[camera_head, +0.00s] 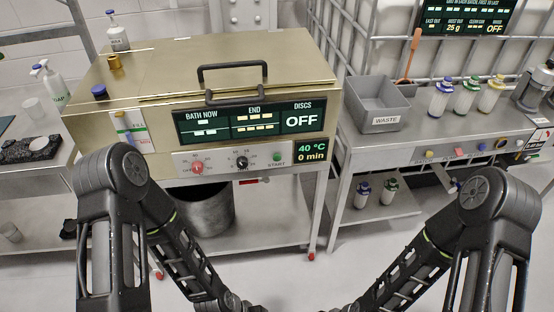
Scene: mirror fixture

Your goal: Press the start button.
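A brass-coloured bath machine (210,75) stands on a steel table in front of me. On its front panel a green button (277,156) sits above the label START, at the right of the lower control strip. A red knob (197,167) and a black knob (242,162) are to its left. The main display (250,120) reads BATH NOW, END, DISCS and OFF. A small display (312,150) reads 40 °C and 0 min. My two arms come in from the lower left and lower right, and their forearms run down to the bottom edge. Both grippers are out of view.
The machine's lid has black handles (232,70). A grey waste bin (378,104) and several capped bottles (465,95) stand on the right-hand bench. A metal pot (205,212) is under the machine. A white bottle (49,82) stands at left. The floor between my arms is clear.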

